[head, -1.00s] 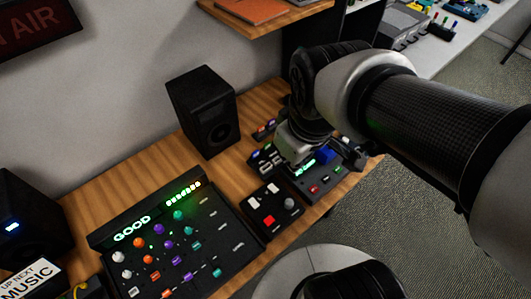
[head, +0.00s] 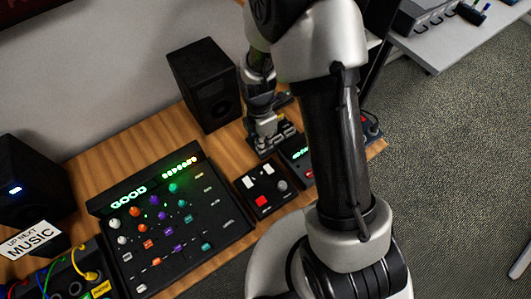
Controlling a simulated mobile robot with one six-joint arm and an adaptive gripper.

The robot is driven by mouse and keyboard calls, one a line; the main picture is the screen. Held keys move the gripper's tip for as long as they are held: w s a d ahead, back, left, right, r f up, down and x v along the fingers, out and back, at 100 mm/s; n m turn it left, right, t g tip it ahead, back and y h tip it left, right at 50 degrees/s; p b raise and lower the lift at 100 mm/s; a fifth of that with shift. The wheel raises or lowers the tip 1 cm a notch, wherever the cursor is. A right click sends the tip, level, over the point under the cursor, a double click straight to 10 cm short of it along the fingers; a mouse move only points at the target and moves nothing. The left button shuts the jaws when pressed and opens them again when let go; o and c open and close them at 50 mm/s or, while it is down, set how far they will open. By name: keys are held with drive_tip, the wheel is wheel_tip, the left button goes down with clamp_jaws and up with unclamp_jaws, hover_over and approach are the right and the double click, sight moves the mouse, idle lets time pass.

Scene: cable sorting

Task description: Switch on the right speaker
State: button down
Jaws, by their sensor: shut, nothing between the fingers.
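The right speaker (head: 205,85) is a black box standing upright at the back of the wooden desk, near the wall. No light shows on its visible faces. The left speaker (head: 28,180) is a similar black box at the left edge, with a small blue-white light lit on it. My gripper (head: 268,136) is shut and empty, pointing down just right of the right speaker, over small dark gear on the desk. It looks apart from the speaker. My arm hides part of the desk's right end.
A mixer (head: 213,222) with colored knobs and a green "GOOD" display lies in front of the speakers. A small black box (head: 270,199) with a red button sits beside it. A sign (head: 30,241) reads "UP NEXT MUSIC". Bare wood (head: 150,137) lies between the speakers.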

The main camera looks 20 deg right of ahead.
sight(268, 175)
drive_tip(key=shift+f, duration=0.5)
drive_tip(key=shift+f, duration=0.1)
drive_tip(key=f+b, duration=0.1)
drive_tip(key=f, duration=0.3)
drive_tip(key=s+f+b, duration=0.1)
drive_tip(key=f, duration=0.4)
drive_tip(key=f+b, duration=0.2)
drive_tip(key=f, duration=0.2)
drive_tip(key=shift+s+d+f, duration=0.25)
drive_tip(key=shift+s+f, duration=0.05)
drive_tip(key=shift+f, duration=0.05)
drive_tip(key=shift+s+f, duration=0.2)
drive_tip(key=shift+f, duration=0.2)
drive_tip(key=shift+w+r, duration=0.1)
